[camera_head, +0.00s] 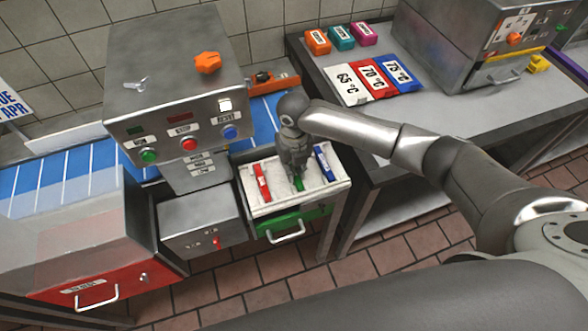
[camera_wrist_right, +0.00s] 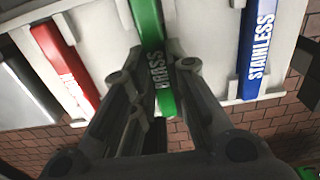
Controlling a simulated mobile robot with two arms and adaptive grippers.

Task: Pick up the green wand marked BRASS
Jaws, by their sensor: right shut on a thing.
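The green wand marked BRASS (camera_wrist_right: 148,30) lies between a red wand and a blue wand in the right wrist view. In the head view its green end (camera_head: 299,184) shows just below my right gripper (camera_head: 296,172). My right gripper (camera_wrist_right: 160,105) points down into the open drawer (camera_head: 257,210) and is shut on the green wand, with fingers on both sides of it. I cannot tell whether the wand is lifted off the drawer's tray. My left gripper is not in view.
The red wand (camera_head: 262,182) lies left of the gripper and the blue wand marked STAINLESS (camera_head: 324,164) lies right, both close by. The control box (camera_head: 178,80) stands behind left. Temperature cards (camera_head: 372,80) lie on the right table.

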